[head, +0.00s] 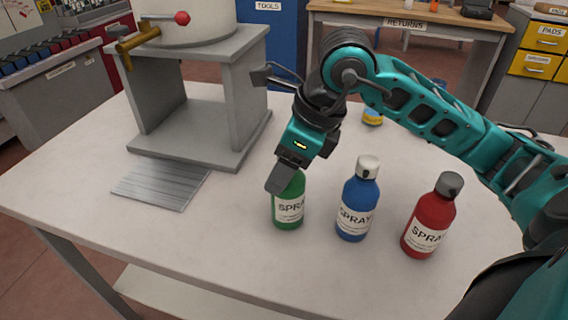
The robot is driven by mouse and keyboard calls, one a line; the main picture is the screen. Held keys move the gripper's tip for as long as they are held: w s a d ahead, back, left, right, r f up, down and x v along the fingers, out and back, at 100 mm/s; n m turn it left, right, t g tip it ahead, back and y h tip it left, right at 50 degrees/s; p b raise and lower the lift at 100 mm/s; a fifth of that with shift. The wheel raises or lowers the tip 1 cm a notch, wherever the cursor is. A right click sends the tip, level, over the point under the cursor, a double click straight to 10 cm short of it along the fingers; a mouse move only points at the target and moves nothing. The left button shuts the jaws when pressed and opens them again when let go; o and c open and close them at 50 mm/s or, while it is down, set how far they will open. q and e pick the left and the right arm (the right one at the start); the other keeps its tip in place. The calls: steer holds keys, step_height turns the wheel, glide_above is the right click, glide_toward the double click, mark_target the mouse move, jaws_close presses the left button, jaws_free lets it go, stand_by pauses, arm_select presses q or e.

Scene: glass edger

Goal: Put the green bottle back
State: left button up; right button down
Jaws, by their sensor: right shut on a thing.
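The green bottle (289,212) stands upright on the white table, left of the other bottles, with a white SPRAY label facing me. My right gripper (286,181) comes down from above and is shut on the green bottle's top. The gripper hides the bottle's cap and neck. The bottle's base appears to be at the table top; I cannot tell whether it touches. My left gripper is not in the view.
A blue bottle (357,205) and a red bottle (430,218) stand to the right. A ribbed grey mat (161,186) lies left, before the grey machine stand (196,134). A small yellow-and-blue container (372,117) is behind my arm. The front left table is clear.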

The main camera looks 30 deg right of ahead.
steer(key=shift+f, duration=0.15)
steer(key=c, duration=0.7)
jaws_free()
steer(key=o, duration=0.4)
steer(key=shift+r, duration=0.35)
steer(key=p+v, duration=0.1)
steer(key=v, duration=1)
steer(key=shift+s+d+r, duration=0.15)
steer(key=shift+r, duration=0.15)
